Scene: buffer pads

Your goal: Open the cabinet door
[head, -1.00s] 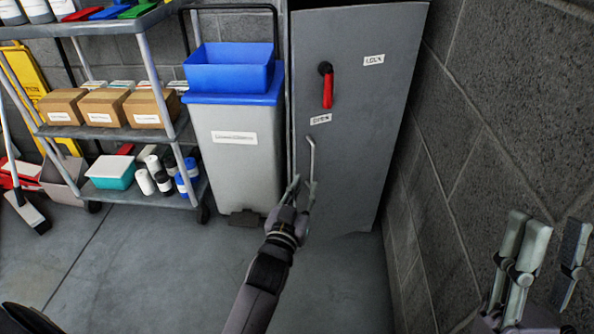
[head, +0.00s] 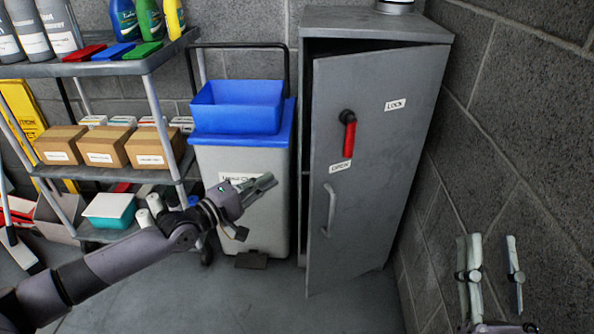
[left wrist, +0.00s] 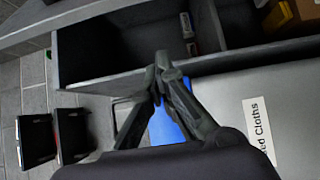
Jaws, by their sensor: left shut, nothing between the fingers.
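The grey cabinet (head: 378,24) stands against the right wall. Its door (head: 375,190) is ajar, with a dark gap along the left edge. A red lever (head: 349,138) on the door points down toward the OPEN label. A grey bar handle (head: 330,210) is below it. My left gripper (head: 268,184) is shut and empty, in front of the bin and left of the door edge, apart from the handle. My right gripper (head: 489,262) is open and empty at lower right.
A grey bin (head: 268,215) with a blue tub (head: 238,107) stands left of the cabinet. A shelf cart (head: 165,60) with boxes and bottles is further left. The block wall (head: 510,140) is close on the right. The floor before the cabinet is clear.

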